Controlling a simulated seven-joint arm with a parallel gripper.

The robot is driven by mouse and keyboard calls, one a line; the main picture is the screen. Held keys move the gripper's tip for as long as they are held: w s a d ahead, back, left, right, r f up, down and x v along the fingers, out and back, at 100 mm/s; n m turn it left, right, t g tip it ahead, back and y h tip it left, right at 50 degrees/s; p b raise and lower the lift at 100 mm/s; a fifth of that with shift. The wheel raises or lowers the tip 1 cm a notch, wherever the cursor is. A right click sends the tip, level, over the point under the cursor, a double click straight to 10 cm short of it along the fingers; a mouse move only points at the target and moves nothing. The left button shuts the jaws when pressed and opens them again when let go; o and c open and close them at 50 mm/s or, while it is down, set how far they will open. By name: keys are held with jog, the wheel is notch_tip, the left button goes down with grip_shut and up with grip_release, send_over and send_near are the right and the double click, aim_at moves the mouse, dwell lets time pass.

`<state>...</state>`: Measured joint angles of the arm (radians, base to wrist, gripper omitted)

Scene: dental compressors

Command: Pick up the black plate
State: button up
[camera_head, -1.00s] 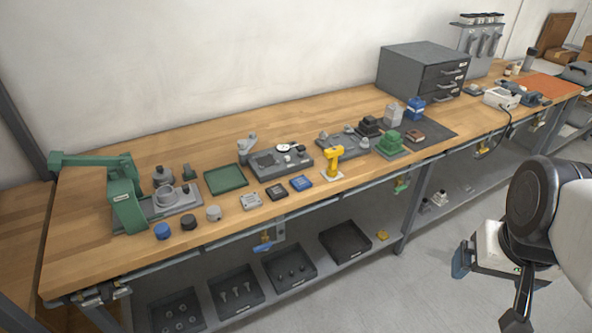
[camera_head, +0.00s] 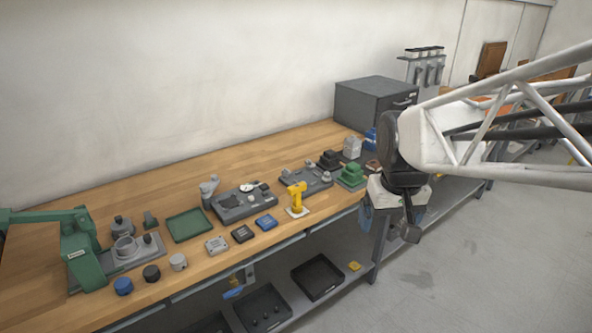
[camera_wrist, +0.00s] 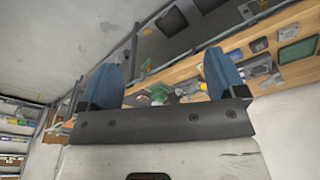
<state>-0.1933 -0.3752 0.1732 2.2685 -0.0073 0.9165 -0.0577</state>
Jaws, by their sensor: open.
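The black plate (camera_head: 243,234) is a small dark square lying flat on the wooden bench near its front edge. It lies between a grey plate (camera_head: 217,245) and a blue plate (camera_head: 266,222). In the wrist view a small dark square, seemingly the black plate (camera_wrist: 260,45), shows at the upper right, beyond the right finger. My gripper (camera_head: 392,217) is in front of the bench, well to the right of the plate and apart from it. In the wrist view its two blue fingers (camera_wrist: 163,57) stand wide apart with nothing between them.
A yellow tool (camera_head: 297,199) stands right of the plates. A green tray (camera_head: 188,225) and a grey fixture (camera_head: 241,202) lie behind them. A green press (camera_head: 83,250) stands at the left. A lower shelf holds black trays (camera_head: 318,276). The floor in front is clear.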

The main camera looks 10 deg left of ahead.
jog(key=w+a+f+n, duration=0.2)
jog(key=w+a+f, duration=0.1)
jog(key=w+a, duration=0.65)
jog(key=n+g, duration=0.2)
jog(key=n, duration=0.3)
send_over(242, 232)
jog(key=f, duration=1.5)
jog(key=shift+s+d, duration=0.1)
jog(key=shift+d, duration=0.2)
jog(key=shift+a+f, duration=0.25)
jog(key=shift+a, duration=0.1)
jog(key=shift+f, duration=0.1)
jog(key=shift+f, duration=1.2)
jog(key=shift+f, duration=0.1)
jog(key=shift+d+f, duration=0.1)
jog(key=shift+f, duration=2.45)
